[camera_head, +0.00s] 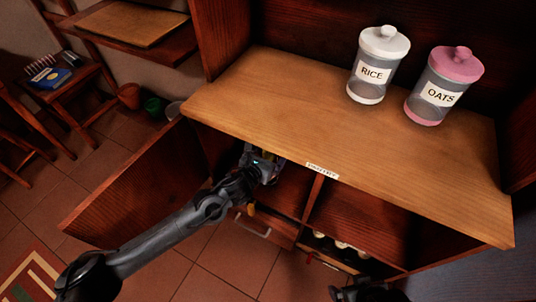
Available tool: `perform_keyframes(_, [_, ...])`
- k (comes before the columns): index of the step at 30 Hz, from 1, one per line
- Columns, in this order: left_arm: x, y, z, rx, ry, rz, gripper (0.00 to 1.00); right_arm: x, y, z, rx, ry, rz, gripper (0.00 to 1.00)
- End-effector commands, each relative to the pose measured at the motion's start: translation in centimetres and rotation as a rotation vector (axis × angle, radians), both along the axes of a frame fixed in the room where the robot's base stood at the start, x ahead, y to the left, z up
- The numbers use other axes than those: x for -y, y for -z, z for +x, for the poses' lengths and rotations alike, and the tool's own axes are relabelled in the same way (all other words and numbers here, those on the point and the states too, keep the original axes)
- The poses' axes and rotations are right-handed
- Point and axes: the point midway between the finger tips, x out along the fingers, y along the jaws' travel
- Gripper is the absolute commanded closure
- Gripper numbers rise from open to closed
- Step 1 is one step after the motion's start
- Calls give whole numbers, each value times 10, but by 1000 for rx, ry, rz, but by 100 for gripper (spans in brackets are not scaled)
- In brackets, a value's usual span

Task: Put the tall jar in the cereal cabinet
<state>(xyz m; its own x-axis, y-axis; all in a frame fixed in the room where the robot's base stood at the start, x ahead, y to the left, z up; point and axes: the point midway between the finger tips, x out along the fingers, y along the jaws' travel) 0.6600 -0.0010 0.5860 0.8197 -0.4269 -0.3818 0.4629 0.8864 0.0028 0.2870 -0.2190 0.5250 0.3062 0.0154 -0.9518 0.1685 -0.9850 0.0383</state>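Two lidded jars stand upright on the wooden countertop (290,110): one with a white lid labelled RICE (366,90) and one with a pink lid labelled OATS (427,108). Below is the open cabinet (290,190), with a small label (322,171) on the countertop's front edge, too small to read surely. My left gripper (268,156) is at the left compartment, just under the countertop edge. Its fingers are mostly hidden, with something yellowish there that I cannot make out. Part of my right arm (365,292) shows dark at the bottom edge; its fingers cannot be made out.
A cabinet door (145,190) stands swung open at the left. A centre divider (312,198) splits the cabinet. Lower down are a drawer front with a metal handle (252,226) and several pale round items (340,244). A small table (70,85) stands far left.

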Motion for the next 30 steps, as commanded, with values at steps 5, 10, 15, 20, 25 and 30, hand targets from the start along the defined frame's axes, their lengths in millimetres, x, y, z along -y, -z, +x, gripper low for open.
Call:
perform_keyframes(5, [0, 0, 0, 0, 0, 0, 0, -1, 0, 0, 1, 2, 3, 0])
perform_keyframes(10, [0, -5, 0, 0, 0, 0, 0, -2, -4, 0, 0, 5, 7, 0])
perform_keyframes(15, [-8, -13, -14, -1, 1, 3, 0, -2, -15, 0, 0, 6, 9, 0])
perform_keyframes(20, [-20, -24, -38, -2, 1, 3, 0, -2, -30, 0, 0, 6, 9, 0])
perform_keyframes(25, [-34, -36, -64, -2, 1, 1, 0, -2, -43, 0, 0, 5, 9, 0])
perform_keyframes(30, [-44, -44, -84, -1, -1, 2, 0, -1, -51, 0, 0, 4, 5, 0])
